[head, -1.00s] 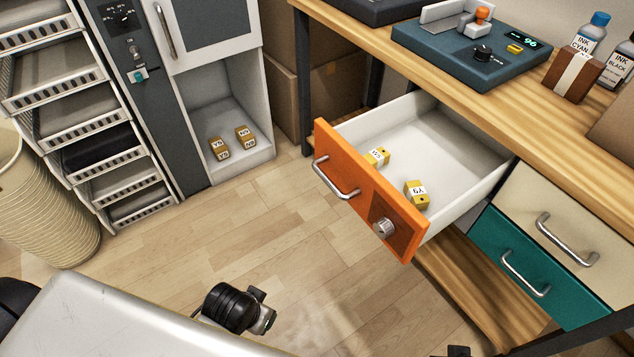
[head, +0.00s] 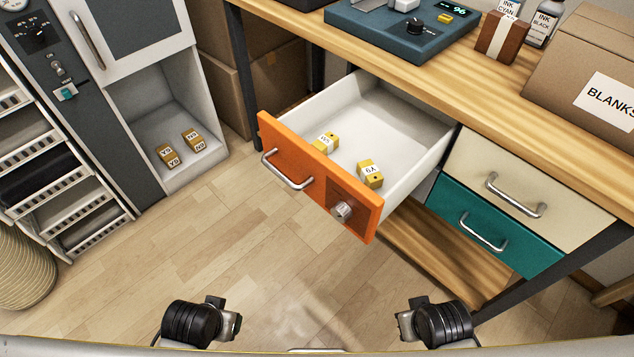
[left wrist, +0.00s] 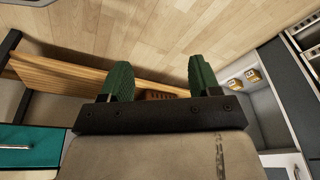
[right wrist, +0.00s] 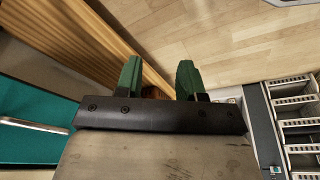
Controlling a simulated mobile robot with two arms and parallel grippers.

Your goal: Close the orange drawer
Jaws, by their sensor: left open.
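The orange drawer (head: 300,165) is pulled out from under the wooden bench in the head view. Its front carries a silver bar handle (head: 288,172) and a round metal knob (head: 341,210). Two small yellow labelled blocks (head: 370,174) lie inside. My left gripper (left wrist: 159,80) is open, its two green fingers apart and empty. My right gripper (right wrist: 158,78) is also open and empty. In the head view both wrists are low at the front, apart from the drawer; the fingers are hard to make out there. A small brownish-orange patch shows between the fingers in both wrist views.
A cream drawer (head: 530,180) and a teal drawer (head: 490,235) sit shut to the right. The bench top (head: 440,70) bears a blue device (head: 395,30) and a cardboard box (head: 590,80). A grey cabinet stands at left. The floor before the drawer is clear.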

